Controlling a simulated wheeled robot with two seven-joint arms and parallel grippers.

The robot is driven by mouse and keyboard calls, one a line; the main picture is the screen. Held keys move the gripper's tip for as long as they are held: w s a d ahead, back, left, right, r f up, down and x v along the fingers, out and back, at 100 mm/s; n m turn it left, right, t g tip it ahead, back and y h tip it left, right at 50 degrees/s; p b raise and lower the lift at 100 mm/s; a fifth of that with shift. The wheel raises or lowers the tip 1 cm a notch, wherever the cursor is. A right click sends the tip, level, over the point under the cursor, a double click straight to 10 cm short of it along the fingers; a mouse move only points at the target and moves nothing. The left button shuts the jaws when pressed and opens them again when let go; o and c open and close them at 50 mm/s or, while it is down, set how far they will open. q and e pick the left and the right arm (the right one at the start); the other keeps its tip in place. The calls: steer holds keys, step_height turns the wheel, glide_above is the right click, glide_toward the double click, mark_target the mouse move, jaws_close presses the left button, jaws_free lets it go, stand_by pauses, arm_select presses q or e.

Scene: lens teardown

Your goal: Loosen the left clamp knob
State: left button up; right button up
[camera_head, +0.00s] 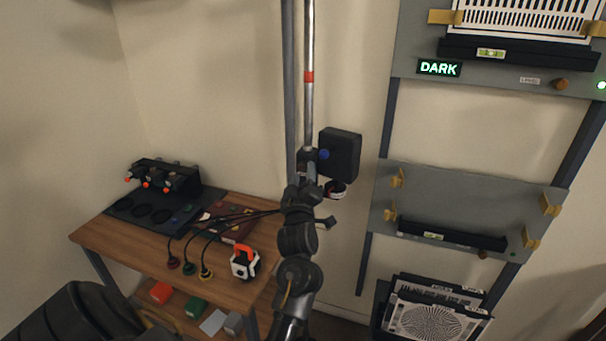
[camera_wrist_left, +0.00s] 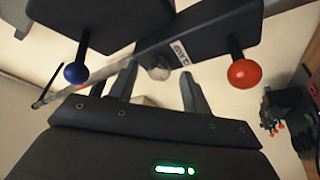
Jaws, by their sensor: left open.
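A dark clamp block (camera_head: 340,153) stands beside a silver vertical pole (camera_head: 309,110). A blue ball knob (camera_head: 323,154) shows at its front; in the left wrist view the blue knob (camera_wrist_left: 76,73) is on the left, on a dark stem. A red ball knob (camera_wrist_left: 243,73) is on the right there; I cannot pick it out in the head view. I cannot tell which is the left clamp knob. My left gripper (camera_wrist_left: 157,80) is open, its fingers between the two knobs and apart from both. My right gripper is not in view.
A wooden desk (camera_head: 222,277) at left holds a black panel, several cabled plugs and an orange-white device (camera_head: 244,263). A wall rack (camera_head: 460,180) with shelves and a DARK sign stands at right. Bare wall lies between rack and clamp.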

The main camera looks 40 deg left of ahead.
arm_select(q)
steer(key=v, duration=0.6)
steer(key=shift+s, duration=0.2)
steer(key=shift+d, duration=0.15)
